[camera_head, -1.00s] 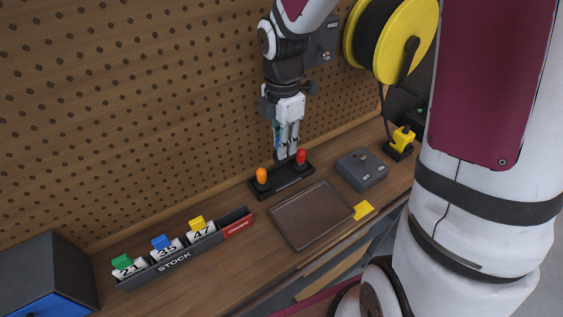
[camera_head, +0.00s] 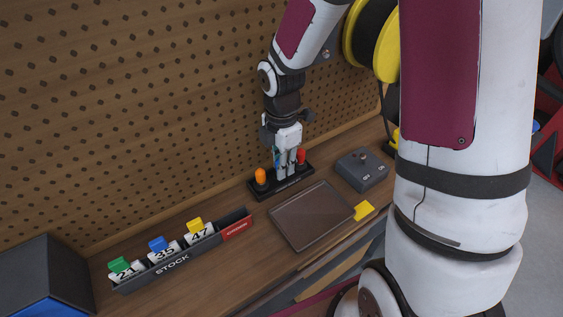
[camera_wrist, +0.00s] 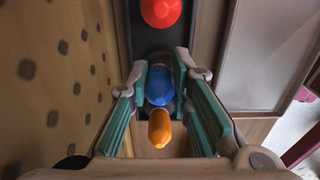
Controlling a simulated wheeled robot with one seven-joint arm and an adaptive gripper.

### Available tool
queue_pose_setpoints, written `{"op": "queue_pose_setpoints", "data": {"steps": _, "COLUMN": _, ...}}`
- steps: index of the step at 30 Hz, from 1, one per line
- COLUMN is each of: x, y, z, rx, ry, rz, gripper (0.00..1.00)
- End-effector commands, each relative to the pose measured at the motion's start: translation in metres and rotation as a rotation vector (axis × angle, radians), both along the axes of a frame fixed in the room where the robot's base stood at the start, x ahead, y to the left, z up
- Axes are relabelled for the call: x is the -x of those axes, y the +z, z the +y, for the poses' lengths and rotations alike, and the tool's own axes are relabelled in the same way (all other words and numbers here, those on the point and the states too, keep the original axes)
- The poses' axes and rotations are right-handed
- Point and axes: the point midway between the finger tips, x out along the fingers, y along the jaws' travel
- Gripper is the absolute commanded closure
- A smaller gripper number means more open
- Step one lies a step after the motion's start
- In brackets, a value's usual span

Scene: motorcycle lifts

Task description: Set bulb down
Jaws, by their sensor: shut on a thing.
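My gripper (camera_head: 287,172) points straight down over the black rack (camera_head: 263,190) at the back of the bench. It is shut on a blue bulb (camera_wrist: 159,86), seen between the teal finger pads in the wrist view. An orange bulb (camera_head: 260,176) stands at the rack's left and a red bulb (camera_head: 301,156) at its right. The blue bulb is in line between the orange bulb (camera_wrist: 160,129) and the red bulb (camera_wrist: 160,12). The fingers hide it in the head view. I cannot tell whether its base touches the rack.
A brown tray (camera_head: 312,215) lies in front of the rack, with a yellow tag (camera_head: 364,210) beside it. A grey control box (camera_head: 361,169) stands to the right. A STOCK rack (camera_head: 172,265) with numbered cards is at left. The pegboard (camera_head: 120,120) rises close behind.

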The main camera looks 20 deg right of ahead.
Motion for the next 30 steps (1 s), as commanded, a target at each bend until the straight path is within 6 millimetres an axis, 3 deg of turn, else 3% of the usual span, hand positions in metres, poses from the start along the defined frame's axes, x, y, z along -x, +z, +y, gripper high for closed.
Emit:
{"op": "queue_pose_setpoints", "data": {"steps": 1, "x": 0.0, "y": -0.001, "z": 0.0, "rx": 0.0, "ry": 0.0, "rz": 0.001, "gripper": 0.76}}
{"op": "queue_pose_setpoints", "data": {"steps": 3, "x": 0.0, "y": -0.001, "z": 0.0, "rx": 0.0, "ry": 0.0, "rz": 0.0, "gripper": 0.61}}
{"op": "queue_pose_setpoints", "data": {"steps": 16, "x": 0.0, "y": 0.008, "z": 0.0, "rx": 0.001, "ry": -0.001, "rz": -0.002, "gripper": 0.61}}
{"op": "queue_pose_setpoints", "data": {"steps": 30, "x": 0.0, "y": 0.096, "z": -0.001, "rx": 0.0, "ry": -0.001, "rz": -0.003, "gripper": 0.61}}
